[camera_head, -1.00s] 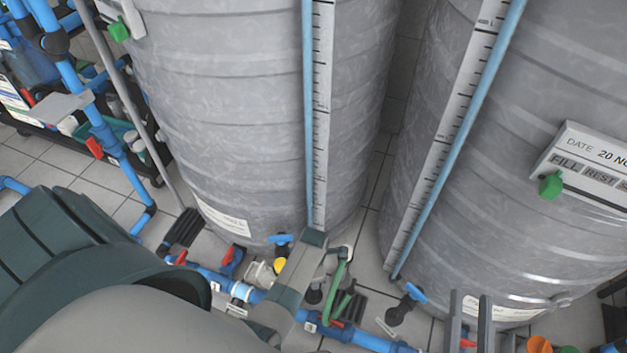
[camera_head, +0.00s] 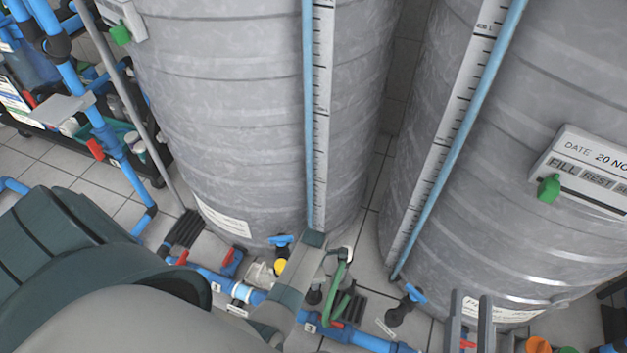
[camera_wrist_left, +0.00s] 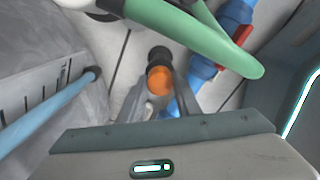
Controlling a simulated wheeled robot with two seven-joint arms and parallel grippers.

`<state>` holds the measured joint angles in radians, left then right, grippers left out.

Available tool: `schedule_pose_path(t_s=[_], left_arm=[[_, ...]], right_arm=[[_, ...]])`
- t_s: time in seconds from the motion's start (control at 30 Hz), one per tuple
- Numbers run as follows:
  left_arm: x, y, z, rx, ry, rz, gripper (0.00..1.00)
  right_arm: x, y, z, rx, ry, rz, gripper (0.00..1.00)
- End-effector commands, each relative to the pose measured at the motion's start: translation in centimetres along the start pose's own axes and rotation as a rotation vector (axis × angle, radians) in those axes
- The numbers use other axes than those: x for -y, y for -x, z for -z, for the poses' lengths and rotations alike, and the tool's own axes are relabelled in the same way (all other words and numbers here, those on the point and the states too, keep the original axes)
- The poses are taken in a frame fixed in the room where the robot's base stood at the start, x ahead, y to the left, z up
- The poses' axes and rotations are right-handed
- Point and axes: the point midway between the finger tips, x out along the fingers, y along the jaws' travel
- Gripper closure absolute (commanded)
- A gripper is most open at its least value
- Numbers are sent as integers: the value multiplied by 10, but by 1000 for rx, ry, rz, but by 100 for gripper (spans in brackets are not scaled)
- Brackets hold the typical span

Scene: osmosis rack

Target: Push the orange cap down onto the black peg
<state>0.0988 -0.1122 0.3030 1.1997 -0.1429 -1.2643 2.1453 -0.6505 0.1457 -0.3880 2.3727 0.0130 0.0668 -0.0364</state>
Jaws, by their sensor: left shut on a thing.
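The orange cap (camera_wrist_left: 159,80) shows in the left wrist view between the two fingers of my left gripper (camera_wrist_left: 158,92), which is shut on it. A round black piece, which looks like the black peg (camera_wrist_left: 160,54), is just beyond the cap. I cannot tell whether the cap touches it or sits on it. In the head view my left gripper is low in the middle, by the pipes, and its hold on the cap is hidden there. My right gripper (camera_head: 470,325) is at the bottom right, its two fingers apart with nothing seen between them.
A green hose (camera_wrist_left: 195,35) loops close beyond my left gripper. Blue pipes (camera_head: 355,338) with red-handled valves run along the floor. Two large grey tanks (camera_head: 240,110) stand behind. Another orange piece (camera_head: 538,345) lies at the bottom right, near my right gripper.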

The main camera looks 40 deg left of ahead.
Motion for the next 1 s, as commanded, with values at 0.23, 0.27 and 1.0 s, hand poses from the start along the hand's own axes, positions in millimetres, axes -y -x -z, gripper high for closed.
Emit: schedule_pose_path(t_s=[0.23, 0.27, 1.0], left_arm=[[0, 1, 0, 0, 0, 0, 90], [0, 1, 0, 0, 0, 0, 90], [0, -2, 0, 0, 0, 0, 90]], right_arm=[[0, -1, 3, 0, 0, 0, 71], [0, -1, 4, 0, 0, 0, 71], [0, -1, 5, 0, 0, 0, 71]])
